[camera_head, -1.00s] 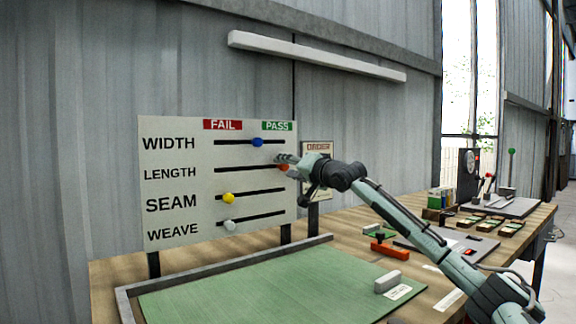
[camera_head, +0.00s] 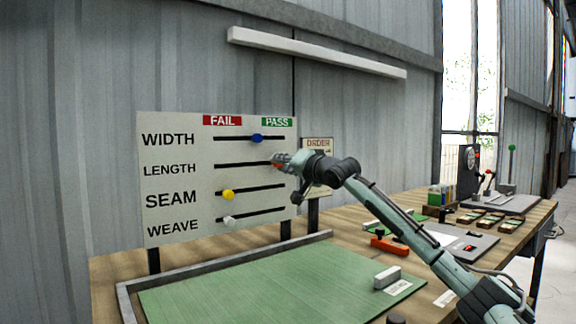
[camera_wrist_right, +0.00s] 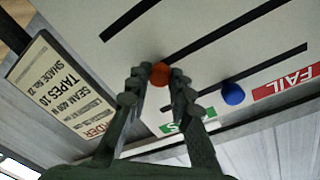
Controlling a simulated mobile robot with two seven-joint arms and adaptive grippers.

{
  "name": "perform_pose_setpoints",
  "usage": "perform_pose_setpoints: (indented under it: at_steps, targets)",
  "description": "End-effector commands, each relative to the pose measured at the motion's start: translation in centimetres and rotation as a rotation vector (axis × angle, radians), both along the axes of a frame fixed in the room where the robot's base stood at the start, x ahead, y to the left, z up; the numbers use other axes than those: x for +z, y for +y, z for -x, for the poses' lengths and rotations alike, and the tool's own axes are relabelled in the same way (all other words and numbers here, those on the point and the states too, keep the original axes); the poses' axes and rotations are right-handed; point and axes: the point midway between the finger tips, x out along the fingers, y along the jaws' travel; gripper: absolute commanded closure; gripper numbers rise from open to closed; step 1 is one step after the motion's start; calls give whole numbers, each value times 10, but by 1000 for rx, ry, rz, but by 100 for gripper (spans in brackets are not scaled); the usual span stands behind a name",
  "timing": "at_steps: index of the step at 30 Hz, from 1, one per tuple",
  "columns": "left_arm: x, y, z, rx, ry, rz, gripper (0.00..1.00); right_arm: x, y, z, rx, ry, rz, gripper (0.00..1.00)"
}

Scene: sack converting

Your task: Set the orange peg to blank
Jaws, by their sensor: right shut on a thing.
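The orange peg (camera_head: 276,164) sits in the LENGTH slot of the white board (camera_head: 160,128), near the slot's right part, left of its PASS end. My right gripper (camera_head: 281,159) is shut on it and partly hides it in the head view. In the right wrist view the orange peg (camera_wrist_right: 160,73) shows between the two fingertips of my right gripper (camera_wrist_right: 159,77). The red FAIL label (camera_head: 222,121) heads the board's left side and the green PASS label (camera_head: 277,123) the right, with bare board between. My left gripper is not in view.
The blue peg (camera_head: 257,138) is in the WIDTH slot just above. The yellow peg (camera_head: 228,195) and white peg (camera_head: 229,221) are in the lower slots toward the left. An order card (camera_head: 318,146) stands right of the board. A green mat (camera_head: 250,285) lies in front.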

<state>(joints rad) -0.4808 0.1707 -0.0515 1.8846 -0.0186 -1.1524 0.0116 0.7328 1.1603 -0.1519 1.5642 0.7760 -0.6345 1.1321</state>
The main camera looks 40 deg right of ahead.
Motion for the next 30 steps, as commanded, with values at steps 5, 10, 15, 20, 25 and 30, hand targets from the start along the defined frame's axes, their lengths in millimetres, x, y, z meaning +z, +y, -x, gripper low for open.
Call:
perform_pose_setpoints:
  at_steps: [5,10,15,20,25,30]
  targets:
    - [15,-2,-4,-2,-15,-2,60,-1,46,-6,7,-1,-3,100]
    - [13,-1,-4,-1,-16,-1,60,-1,63,-7,1,0,-3,100]
    - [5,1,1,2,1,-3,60,-1,63,-6,-3,0,-2,100]
    - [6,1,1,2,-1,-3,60,-1,63,-7,-3,0,-2,76]
    - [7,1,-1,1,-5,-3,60,-1,63,-7,-2,0,-2,57]
    - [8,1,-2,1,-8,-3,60,0,63,-6,-1,0,-2,57]
